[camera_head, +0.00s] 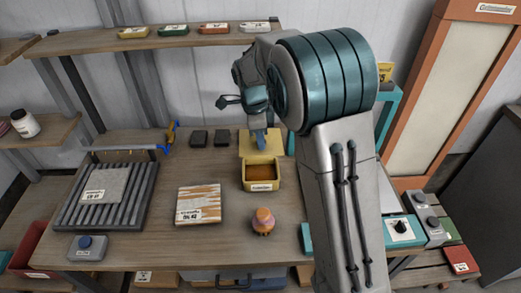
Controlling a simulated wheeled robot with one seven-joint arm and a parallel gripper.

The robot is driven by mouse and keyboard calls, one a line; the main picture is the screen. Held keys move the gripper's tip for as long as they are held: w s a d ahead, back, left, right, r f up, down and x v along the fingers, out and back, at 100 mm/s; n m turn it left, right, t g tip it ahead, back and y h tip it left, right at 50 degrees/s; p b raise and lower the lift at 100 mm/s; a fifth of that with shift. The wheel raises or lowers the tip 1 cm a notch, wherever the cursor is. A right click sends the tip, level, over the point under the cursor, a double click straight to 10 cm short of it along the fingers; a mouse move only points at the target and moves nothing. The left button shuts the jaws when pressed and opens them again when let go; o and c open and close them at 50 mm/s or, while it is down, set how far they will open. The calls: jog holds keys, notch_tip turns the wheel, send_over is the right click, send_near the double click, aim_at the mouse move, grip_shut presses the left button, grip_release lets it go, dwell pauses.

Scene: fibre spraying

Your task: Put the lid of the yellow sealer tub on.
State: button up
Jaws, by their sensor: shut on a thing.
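The yellow sealer tub (262,184) stands on the workbench with a label on its front. Its top is open and an orange-brown filling shows inside. Its yellow lid (249,147) stands raised at the tub's back edge, tilted up and not covering the opening. My gripper (261,146) reaches down to the lid from above and is shut on it. The blue fingers cover part of the lid, and the exact grip is small in the picture.
A labelled board with white streaks (198,203) lies left of the tub. An orange and purple item (263,221) stands in front. A slatted grey rack (103,195) is at the left. My arm hides the bench's right side.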

jog(key=f+b, duration=0.2)
jog(key=f, duration=0.1)
jog(key=f+b, duration=0.2)
jog(key=shift+w, duration=0.25)
notch_tip(320, 180, down, 6)
jog(key=b, duration=0.4)
jog(key=shift+f, duration=0.25)
jog(key=shift+f+b, duration=0.5)
dwell(1.5)
jog(key=o, duration=1.1)
jog(key=shift+c, duration=0.2)
jog(key=r, duration=0.4)
jog(key=a+r, duration=0.1)
jog(key=r, duration=0.8)
jog(key=shift+a+r, duration=0.35)
jog(key=shift+r, duration=0.05)
jog(key=shift+s+d, duration=0.1)
